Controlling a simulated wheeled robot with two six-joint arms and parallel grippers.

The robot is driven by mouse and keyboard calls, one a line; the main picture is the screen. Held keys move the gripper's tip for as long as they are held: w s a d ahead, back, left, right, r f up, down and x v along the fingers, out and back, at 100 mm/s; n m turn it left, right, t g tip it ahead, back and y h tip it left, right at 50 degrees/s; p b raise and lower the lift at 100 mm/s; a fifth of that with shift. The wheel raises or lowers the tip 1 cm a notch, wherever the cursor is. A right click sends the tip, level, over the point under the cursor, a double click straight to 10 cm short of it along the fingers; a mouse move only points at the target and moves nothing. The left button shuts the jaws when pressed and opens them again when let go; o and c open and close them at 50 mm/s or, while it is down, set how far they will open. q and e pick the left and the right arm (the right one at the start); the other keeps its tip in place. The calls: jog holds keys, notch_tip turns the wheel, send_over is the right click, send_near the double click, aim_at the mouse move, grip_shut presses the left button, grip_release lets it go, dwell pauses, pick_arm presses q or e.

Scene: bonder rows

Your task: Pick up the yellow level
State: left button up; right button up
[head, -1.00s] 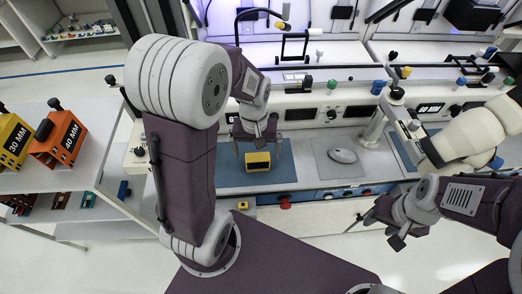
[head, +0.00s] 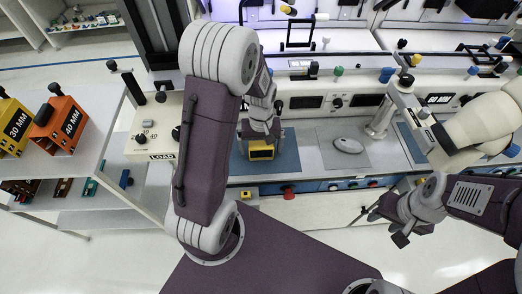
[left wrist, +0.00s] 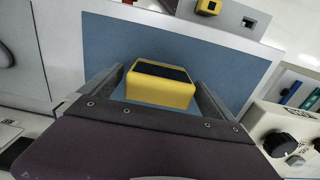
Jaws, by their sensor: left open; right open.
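The yellow level (head: 261,152) is a small yellow block with a dark panel, lying on the blue mat (head: 287,163) on the bench. My left gripper (head: 260,141) is directly above it and partly covers it in the head view. In the left wrist view the level (left wrist: 160,88) sits between the two open fingers of my left gripper (left wrist: 157,92), with a gap visible on each side. Whether the fingertips reach down to the mat is hard to tell. My right gripper (head: 385,222) is open and empty, in front of the bench at the right, away from the level.
A grey mouse (head: 348,145) on a grey pad lies right of the blue mat. A control box marked LOAD (head: 153,135) stands at its left. A red knob (head: 289,192) and a yellow block (head: 246,195) are on the bench front. Orange (head: 61,124) and yellow gauge blocks stand on the left shelf.

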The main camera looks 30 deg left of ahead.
pick_arm(q)
jog(key=shift+f, duration=0.7)
jog(key=shift+r, duration=0.1)
jog(key=c, duration=1.6)
jog(key=shift+o, duration=0.2)
